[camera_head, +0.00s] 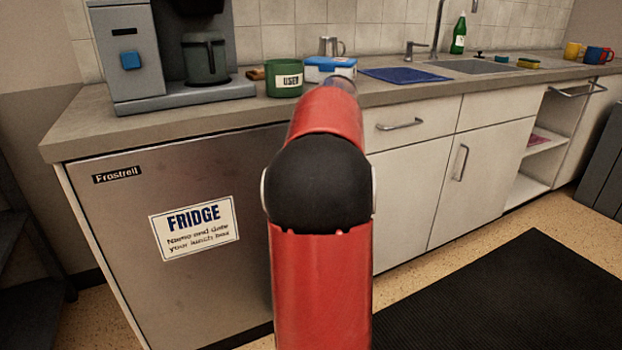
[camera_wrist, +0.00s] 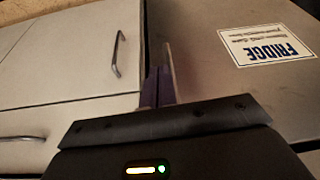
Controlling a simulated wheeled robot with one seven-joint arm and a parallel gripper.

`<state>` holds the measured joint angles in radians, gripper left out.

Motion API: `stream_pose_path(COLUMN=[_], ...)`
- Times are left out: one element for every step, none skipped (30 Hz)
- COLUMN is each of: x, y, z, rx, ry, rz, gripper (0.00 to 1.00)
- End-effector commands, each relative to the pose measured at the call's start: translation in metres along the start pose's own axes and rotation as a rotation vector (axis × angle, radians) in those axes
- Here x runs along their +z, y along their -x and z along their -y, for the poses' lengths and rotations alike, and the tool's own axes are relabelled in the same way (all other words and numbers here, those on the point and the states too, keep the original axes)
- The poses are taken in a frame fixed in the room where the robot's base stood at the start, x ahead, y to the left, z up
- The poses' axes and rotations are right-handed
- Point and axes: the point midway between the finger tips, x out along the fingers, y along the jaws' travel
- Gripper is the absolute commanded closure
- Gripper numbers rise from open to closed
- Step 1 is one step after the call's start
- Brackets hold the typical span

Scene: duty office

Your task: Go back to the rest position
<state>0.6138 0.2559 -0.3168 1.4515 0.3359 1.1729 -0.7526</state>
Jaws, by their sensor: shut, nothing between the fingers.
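My red arm with a black joint stands in the middle of the head view and reaches toward the counter. It hides my gripper in that view. In the wrist view my gripper (camera_wrist: 160,90) is shut, its two thin fingers close together with nothing between them. Behind the fingers are the fridge front (camera_wrist: 195,50) and a white cabinet door (camera_wrist: 75,55), seen upside down. The fingers appear apart from both surfaces.
The counter (camera_head: 225,108) carries a coffee machine (camera_head: 127,60), a green "USED" tin (camera_head: 284,78), a blue-lidded box (camera_head: 330,68), a blue mat (camera_head: 405,75) and a green bottle (camera_head: 459,35). The fridge (camera_head: 180,260) stands below. A black floor mat (camera_head: 510,300) lies at right.

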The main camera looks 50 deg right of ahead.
Motion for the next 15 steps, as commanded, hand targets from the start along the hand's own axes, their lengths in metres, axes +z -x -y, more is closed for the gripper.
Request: stream_pose_path(x=[-0.001, 0.0, 0.0, 0.0, 0.0, 0.0, 0.001, 0.001, 0.001, 0.001, 0.001, 0.001, 0.001, 0.001, 0.001], y=[0.011, 0.015, 0.022, 0.027, 0.031, 0.036, 0.039, 0.041, 0.044, 0.045, 0.046, 0.047, 0.048, 0.048, 0.048], z=[-0.001, -0.001, -0.001, -0.001, -0.002, -0.002, -0.002, -0.002, -0.002, -0.002, -0.002, -0.002, -0.002, -0.002, -0.002], rx=[0.001, 0.001, 0.001, 0.002, 0.001, 0.001, 0.001, 0.001, 0.001, 0.001, 0.001, 0.001, 0.001, 0.001, 0.0], ry=[0.0, 0.0, 0.0, 0.0, -0.001, -0.001, -0.001, -0.001, -0.001, -0.001, -0.001, -0.001, -0.001, -0.001, -0.001], rz=[-0.002, -0.001, -0.002, -0.002, -0.001, 0.0, 0.0, 0.001, 0.001, 0.002, 0.002, 0.002, 0.002, 0.002, 0.003], gripper=[1.0, 1.0, 1.0, 1.0, 1.0, 1.0, 1.0, 1.0, 1.0, 1.0, 1.0, 1.0, 1.0, 1.0, 1.0])
